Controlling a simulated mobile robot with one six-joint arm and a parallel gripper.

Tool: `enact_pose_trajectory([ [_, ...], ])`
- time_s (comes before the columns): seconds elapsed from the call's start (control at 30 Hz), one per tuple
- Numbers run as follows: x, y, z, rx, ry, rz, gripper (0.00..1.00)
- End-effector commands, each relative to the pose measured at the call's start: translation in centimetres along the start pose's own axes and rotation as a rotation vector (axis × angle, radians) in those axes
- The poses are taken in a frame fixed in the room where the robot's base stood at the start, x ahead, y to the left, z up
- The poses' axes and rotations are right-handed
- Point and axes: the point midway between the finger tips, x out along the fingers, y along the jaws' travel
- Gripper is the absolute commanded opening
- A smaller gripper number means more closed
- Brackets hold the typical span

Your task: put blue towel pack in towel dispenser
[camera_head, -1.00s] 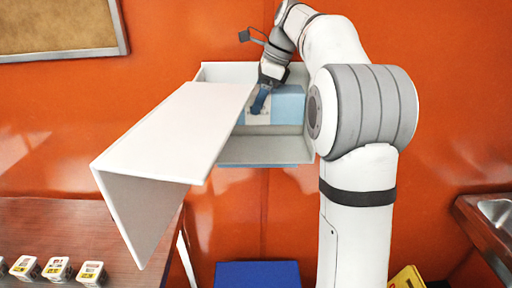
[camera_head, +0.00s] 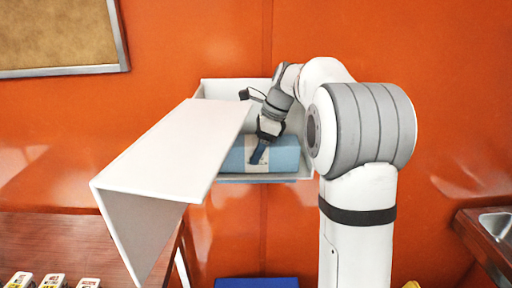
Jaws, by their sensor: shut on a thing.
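The towel dispenser (camera_head: 208,88) is a white box on the orange wall. Its front cover (camera_head: 165,150) hangs open toward the left and front. The blue towel pack (camera_head: 286,155), light blue with a pale band, lies inside the dispenser, low toward the front. The open cover hides its left part. My gripper (camera_head: 258,156) reaches into the dispenser from above right and is shut on the pack at its band. I cannot tell whether the pack rests on the dispenser floor.
A brown wooden table (camera_head: 60,235) stands at lower left with several small labelled boxes (camera_head: 54,281). A blue object (camera_head: 256,283) is at the bottom centre. A counter with a metal sink (camera_head: 496,222) is at right. A cork board (camera_head: 60,35) hangs at upper left.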

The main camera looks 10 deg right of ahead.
Motion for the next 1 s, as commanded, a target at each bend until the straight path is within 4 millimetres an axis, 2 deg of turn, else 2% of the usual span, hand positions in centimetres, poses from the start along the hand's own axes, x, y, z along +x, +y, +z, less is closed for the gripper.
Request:
enact_pose_trajectory([
  [0.17, 0.2, 0.0, 0.0, 0.0, 0.0, 0.0, 0.32],
  [0.2, 0.3, 0.0, -0.1, 0.0, 0.0, 0.001, 0.69],
  [0.47, 0.3, 0.0, 0.0, -0.001, 0.0, 0.001, 0.9],
  [0.77, -0.1, 0.0, 0.2, -0.002, 0.0, 0.0, 0.9],
  [0.87, -1.2, -0.1, 0.1, -0.001, -0.001, -0.002, 0.9],
  [1.0, -3.9, -0.1, 0.1, -0.001, -0.001, -0.003, 0.9],
])
